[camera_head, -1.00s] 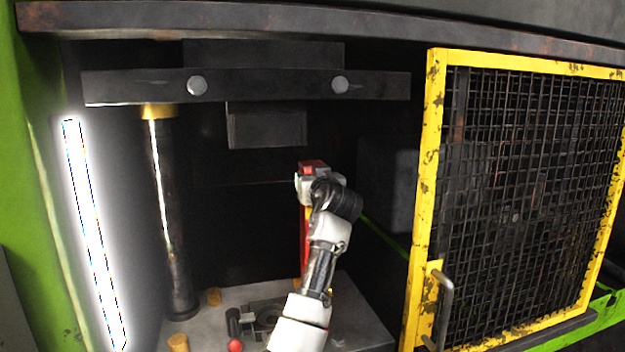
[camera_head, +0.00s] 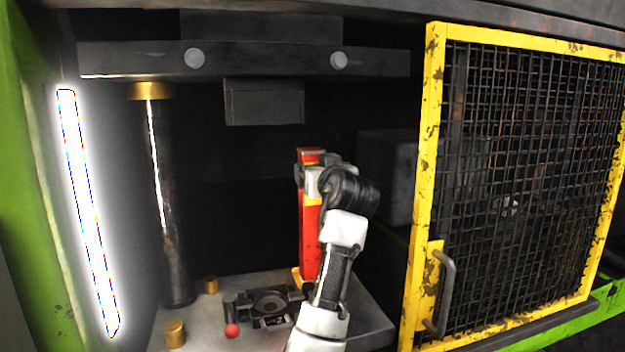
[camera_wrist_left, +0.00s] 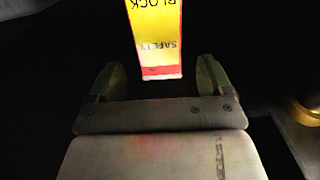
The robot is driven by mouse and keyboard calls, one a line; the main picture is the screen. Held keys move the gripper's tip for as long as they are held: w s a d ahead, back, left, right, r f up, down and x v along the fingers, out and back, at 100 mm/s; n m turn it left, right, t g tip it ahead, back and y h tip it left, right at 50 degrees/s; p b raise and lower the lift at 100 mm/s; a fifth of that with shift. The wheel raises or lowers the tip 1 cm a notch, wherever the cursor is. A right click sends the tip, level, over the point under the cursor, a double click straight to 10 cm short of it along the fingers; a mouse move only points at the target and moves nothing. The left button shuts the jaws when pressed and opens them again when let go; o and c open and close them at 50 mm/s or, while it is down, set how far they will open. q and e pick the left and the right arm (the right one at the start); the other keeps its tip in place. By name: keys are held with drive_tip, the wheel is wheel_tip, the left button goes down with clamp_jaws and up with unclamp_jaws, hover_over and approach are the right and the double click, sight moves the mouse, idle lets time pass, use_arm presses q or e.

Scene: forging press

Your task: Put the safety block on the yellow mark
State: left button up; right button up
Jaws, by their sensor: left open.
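The safety block (camera_head: 311,235) is a tall red post with a red top, standing upright on the press bed. In the left wrist view its yellow face with the words SAFETY BLOCK (camera_wrist_left: 156,38) shows between my fingertips. My left gripper (camera_head: 311,178) is open at the upper part of the block, with a finger on either side; a gap shows beside each finger in the left wrist view (camera_wrist_left: 158,80). My right gripper is out of view.
The grey bed (camera_head: 205,325) carries a dark round die (camera_head: 268,303), a red ball-ended knob (camera_head: 232,331) and brass pegs (camera_head: 174,333). A steel column (camera_head: 168,210) stands left. The ram (camera_head: 264,102) hangs above. A yellow mesh guard (camera_head: 432,150) stands right.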

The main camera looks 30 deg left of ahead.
use_arm(q)
drive_tip(key=b+v, duration=0.1)
drive_tip(key=v, duration=0.4)
drive_tip(key=shift+s+d+b, duration=0.15)
drive_tip(key=shift+d+b, duration=0.05)
drive_tip(key=shift+b, duration=0.2)
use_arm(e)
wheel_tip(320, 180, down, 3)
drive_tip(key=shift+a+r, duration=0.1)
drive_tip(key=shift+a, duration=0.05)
